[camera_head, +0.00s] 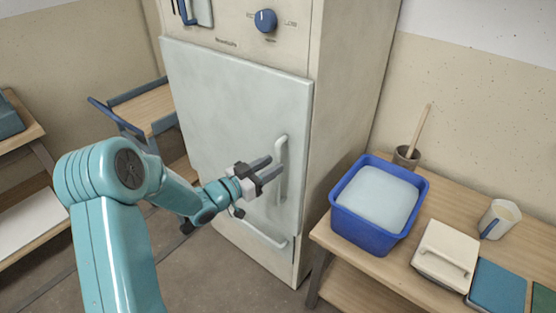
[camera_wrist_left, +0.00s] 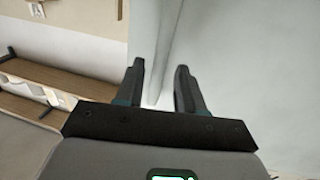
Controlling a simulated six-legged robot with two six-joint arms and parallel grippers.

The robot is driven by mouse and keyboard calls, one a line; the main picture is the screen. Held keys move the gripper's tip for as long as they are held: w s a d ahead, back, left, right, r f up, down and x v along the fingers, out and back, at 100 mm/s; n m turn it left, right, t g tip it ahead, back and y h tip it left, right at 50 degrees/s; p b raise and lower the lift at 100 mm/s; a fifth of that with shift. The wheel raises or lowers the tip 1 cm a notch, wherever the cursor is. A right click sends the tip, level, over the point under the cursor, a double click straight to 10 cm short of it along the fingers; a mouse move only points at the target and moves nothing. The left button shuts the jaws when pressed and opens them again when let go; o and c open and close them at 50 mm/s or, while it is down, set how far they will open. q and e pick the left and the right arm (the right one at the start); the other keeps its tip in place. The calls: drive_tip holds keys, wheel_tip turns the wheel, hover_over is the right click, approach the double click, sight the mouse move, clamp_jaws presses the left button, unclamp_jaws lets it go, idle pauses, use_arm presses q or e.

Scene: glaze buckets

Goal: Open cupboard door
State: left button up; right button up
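The pale grey cupboard door (camera_head: 225,110) fills the front of a tall cream cabinet and looks shut. A light vertical bar handle (camera_head: 282,150) is near its right edge. My left gripper (camera_head: 277,166) is at the middle of the handle, its two dark fingers apart and pointing at it. In the left wrist view the fingers (camera_wrist_left: 160,85) are open, and a pale bar, likely the handle (camera_wrist_left: 172,50), runs between them. I cannot tell whether either finger touches it. My right gripper is not in view.
A blue knob (camera_head: 265,20) sits above the door, and a lower handle (camera_head: 263,234) below it. On the right, a wooden table (camera_head: 440,195) holds a blue tub (camera_head: 370,232), a lidded box (camera_head: 446,254) and a mug (camera_head: 499,219). A wooden cart (camera_head: 145,108) stands left of the cabinet.

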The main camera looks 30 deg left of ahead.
use_arm(q)
drive_tip(key=shift+x, duration=1.55)
clamp_jaws()
drive_tip(key=shift+s, duration=0.1)
